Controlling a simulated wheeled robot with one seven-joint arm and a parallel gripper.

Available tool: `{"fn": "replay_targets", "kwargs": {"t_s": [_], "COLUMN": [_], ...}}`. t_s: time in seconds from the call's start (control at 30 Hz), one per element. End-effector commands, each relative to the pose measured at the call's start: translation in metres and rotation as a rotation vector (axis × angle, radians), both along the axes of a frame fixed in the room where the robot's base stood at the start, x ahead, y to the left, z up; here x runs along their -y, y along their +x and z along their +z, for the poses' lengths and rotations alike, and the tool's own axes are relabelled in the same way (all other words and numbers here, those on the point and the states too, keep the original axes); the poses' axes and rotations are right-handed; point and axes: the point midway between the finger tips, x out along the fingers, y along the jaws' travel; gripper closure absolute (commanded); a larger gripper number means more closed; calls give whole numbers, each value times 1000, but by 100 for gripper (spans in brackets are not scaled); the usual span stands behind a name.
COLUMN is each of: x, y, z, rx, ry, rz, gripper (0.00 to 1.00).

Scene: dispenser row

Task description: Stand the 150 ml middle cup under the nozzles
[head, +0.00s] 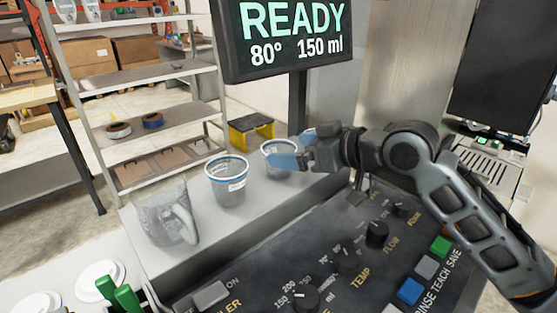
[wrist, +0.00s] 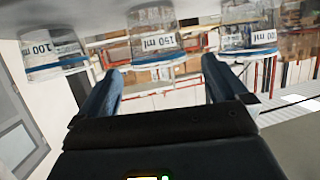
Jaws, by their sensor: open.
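In the wrist view, which is upside down, the clear 150 ml cup (wrist: 155,38) with a blue rim is the middle one of three cups, just beyond my open fingers. The cup marked 100 (wrist: 52,55) is at left, and another cup (wrist: 248,35) with a partly readable label is at right. My gripper (wrist: 160,66) is open and empty. In the head view, my gripper (head: 300,150) overlaps one blue-rimmed cup (head: 279,154). Another blue-rimmed cup (head: 228,183) stands to its left. Their labels are too small to read. The nozzles are not clearly visible.
A grey translucent jug (head: 165,215) with a handle stands at the left of the pale ledge (head: 205,232). The dark control panel (head: 250,278) with knobs and buttons lies in front. The display (head: 290,40) reads READY, 80°, 150 ml. Shelving (head: 150,85) stands behind.

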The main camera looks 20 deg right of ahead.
Motion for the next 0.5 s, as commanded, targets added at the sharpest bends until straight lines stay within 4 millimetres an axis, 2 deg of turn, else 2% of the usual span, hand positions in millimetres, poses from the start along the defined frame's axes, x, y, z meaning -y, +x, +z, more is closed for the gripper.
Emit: {"fn": "replay_targets", "kwargs": {"t_s": [0.3, 0.5], "x": [-17, -21], "y": [34, 42], "z": [-16, -21], "rx": [-1, 0], "ry": [-2, 0], "rz": [2, -1], "gripper": [0, 0]}}
